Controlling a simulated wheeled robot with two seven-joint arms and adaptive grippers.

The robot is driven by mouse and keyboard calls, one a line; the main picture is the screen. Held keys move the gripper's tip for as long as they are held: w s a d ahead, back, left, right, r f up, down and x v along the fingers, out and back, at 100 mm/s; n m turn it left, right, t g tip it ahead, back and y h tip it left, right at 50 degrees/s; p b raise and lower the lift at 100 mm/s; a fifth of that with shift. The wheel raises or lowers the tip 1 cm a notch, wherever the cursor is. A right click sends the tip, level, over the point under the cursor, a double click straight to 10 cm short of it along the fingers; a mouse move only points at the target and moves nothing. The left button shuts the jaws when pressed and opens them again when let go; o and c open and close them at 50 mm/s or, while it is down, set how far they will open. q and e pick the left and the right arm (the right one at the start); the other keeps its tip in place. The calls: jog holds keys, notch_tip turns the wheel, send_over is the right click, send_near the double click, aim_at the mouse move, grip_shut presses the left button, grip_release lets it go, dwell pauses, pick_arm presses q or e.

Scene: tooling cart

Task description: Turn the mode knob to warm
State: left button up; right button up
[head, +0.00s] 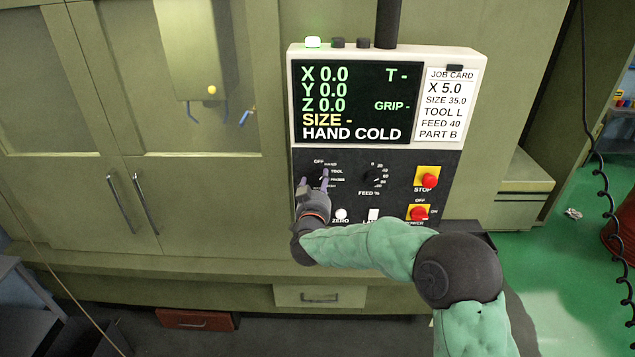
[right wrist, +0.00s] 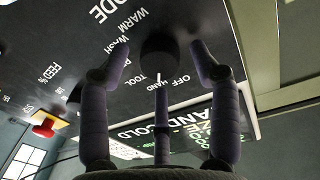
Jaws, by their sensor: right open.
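The mode knob (right wrist: 159,62) is a dark round knob on the black control panel (head: 345,155). In the right wrist view the labels OFF, HAND, TOOL, WASH and WARM show around it. In the head view it is mostly hidden behind my right gripper (head: 313,184). My right gripper, which also shows in the right wrist view (right wrist: 160,50), is open, with one finger on each side of the knob. I cannot tell whether the fingers touch it. The screen (head: 356,102) reads HAND COLD on its bottom line. My left gripper is not in view.
A feed knob (head: 373,178) sits just right of the mode knob. A red stop button (head: 429,181) and a red power switch (head: 418,213) are farther right. A job card (head: 447,104) hangs beside the screen. A coiled cable (head: 599,180) hangs at the far right.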

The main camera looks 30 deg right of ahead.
jog(key=shift+w+d, duration=0.2)
jog(key=shift+w, duration=0.1)
jog(key=c, duration=1.1)
jog(key=shift+c, duration=0.2)
